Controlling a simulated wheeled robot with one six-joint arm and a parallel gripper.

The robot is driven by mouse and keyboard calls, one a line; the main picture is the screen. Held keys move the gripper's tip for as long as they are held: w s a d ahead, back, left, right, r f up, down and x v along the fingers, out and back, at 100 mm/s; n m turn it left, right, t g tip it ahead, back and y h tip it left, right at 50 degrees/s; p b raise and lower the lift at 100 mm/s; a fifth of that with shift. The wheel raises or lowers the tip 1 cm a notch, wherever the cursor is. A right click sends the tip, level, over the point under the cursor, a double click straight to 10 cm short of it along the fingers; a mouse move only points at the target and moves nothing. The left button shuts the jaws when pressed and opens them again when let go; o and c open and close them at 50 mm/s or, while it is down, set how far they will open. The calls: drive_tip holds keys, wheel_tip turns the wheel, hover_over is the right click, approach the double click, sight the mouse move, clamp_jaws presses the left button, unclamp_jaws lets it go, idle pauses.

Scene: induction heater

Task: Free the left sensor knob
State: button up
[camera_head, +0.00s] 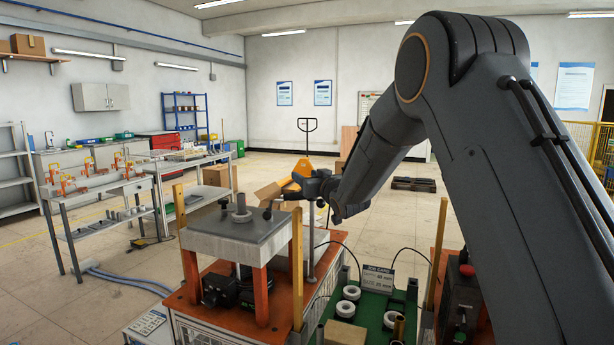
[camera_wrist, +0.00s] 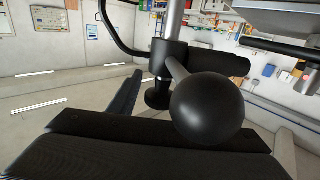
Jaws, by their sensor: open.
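A round black ball knob (camera_wrist: 207,112) fills the middle of the wrist view, very close to the camera. It sits on the end of a short metal rod that runs back to a black clamp block (camera_wrist: 166,60) on a vertical metal post. My gripper (camera_head: 288,196) is beside the top of the metal post (camera_head: 311,240) in the head view. It is open. In the wrist view, one dark finger (camera_wrist: 124,105) is left of the knob and the dark gripper body lies below it. I cannot tell whether a finger touches the knob.
The grey plate (camera_head: 218,243) stands on orange legs on an orange table (camera_head: 190,306), with a grey cylinder on top. A green tray (camera_head: 377,318) with white rings and a job card (camera_head: 378,279) is at right. Yellow posts flank the plate.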

drive_tip(key=c, duration=1)
